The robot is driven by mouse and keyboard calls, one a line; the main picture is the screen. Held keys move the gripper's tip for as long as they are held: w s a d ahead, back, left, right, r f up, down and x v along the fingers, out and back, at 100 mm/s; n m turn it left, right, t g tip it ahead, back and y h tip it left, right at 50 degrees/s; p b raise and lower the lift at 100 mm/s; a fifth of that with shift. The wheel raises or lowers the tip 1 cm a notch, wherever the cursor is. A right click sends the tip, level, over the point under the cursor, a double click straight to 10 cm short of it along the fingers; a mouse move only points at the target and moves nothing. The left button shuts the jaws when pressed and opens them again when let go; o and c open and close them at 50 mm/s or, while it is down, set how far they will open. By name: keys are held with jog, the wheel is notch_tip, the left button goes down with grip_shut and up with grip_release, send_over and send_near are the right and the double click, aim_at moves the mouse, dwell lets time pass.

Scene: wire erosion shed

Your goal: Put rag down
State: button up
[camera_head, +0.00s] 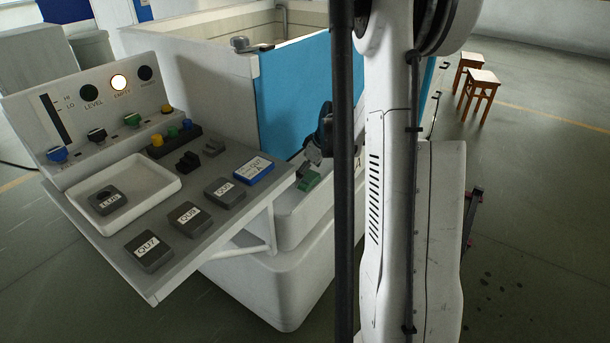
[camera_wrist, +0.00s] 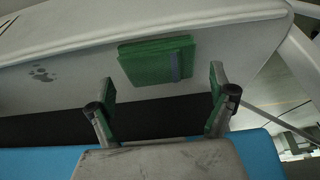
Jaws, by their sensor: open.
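The rag is a folded green cloth (camera_wrist: 150,62) with a grey stripe near its right end. In the wrist view it appears to lie on a pale surface (camera_wrist: 60,55), beyond my gripper (camera_wrist: 162,84). My gripper is open, with its green-padded fingers spread wide and a gap between each finger and the rag. In the head view my gripper hangs beside the blue panel, over the white trough, partly hidden by my arm.
A sloping control panel (camera_head: 225,163) with labelled grey blocks (camera_head: 149,250) and a white tray (camera_head: 78,196) stands left of my gripper. The blue panel (camera_head: 290,95) of a white tank rises behind. A white trough (camera_head: 288,222) runs below my gripper. Stools (camera_head: 480,85) stand far right.

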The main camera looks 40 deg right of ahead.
jog(key=a+p+v, duration=0.1)
jog(key=v, duration=0.9)
jog(key=shift+s+d+r+p, duration=0.15)
jog(key=shift+d+r+p, duration=0.05)
jog(key=shift+d+p, duration=0.2)
jog(key=shift+d, duration=0.1)
